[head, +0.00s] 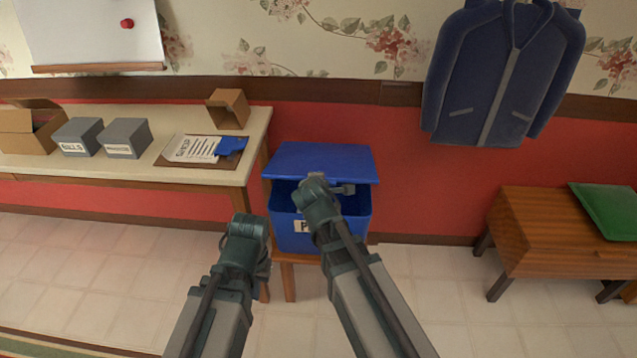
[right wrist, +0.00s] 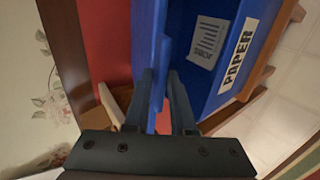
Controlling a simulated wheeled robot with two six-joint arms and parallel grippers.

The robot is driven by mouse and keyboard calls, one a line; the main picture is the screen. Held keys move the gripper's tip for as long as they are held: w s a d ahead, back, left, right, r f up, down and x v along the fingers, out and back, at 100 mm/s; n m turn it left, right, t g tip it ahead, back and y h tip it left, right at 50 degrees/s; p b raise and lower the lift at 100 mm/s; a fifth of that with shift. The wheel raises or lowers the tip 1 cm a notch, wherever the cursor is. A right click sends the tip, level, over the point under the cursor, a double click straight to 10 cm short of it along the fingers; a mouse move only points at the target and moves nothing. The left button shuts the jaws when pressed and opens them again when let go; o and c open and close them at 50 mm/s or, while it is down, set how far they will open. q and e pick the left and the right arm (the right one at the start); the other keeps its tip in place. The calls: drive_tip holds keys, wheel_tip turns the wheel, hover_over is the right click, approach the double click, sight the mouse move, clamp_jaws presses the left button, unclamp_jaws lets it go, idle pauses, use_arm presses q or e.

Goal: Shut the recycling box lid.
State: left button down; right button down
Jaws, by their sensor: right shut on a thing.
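The blue recycling box (head: 283,232) stands on a small wooden stand, with a label on its front that reads PAPER in the right wrist view (right wrist: 238,57). Its blue lid (head: 322,158) is partly open, with a dark gap under its front edge. My right gripper (head: 343,189) is at the lid's front edge. In the right wrist view its fingers (right wrist: 166,100) are shut on the lid (right wrist: 147,45). A printed sheet (right wrist: 208,42) lies inside the box. My left gripper (head: 248,225) is in front of the box's left side, apart from it; its fingers are hidden.
A long table (head: 205,175) at the left holds an open carton (head: 22,130), two grey boxes, a clipboard (head: 200,150) and a small brown box (head: 228,108). A wooden bench (head: 545,225) with a green cushion (head: 607,208) stands right. A blue jacket (head: 500,75) hangs above. Floor between is clear.

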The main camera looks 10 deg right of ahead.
idle(0.3)
drive_tip(key=c, duration=0.9)
unclamp_jaws()
drive_tip(key=shift+f, duration=0.1)
use_arm(q)
drive_tip(key=shift+r, duration=0.1)
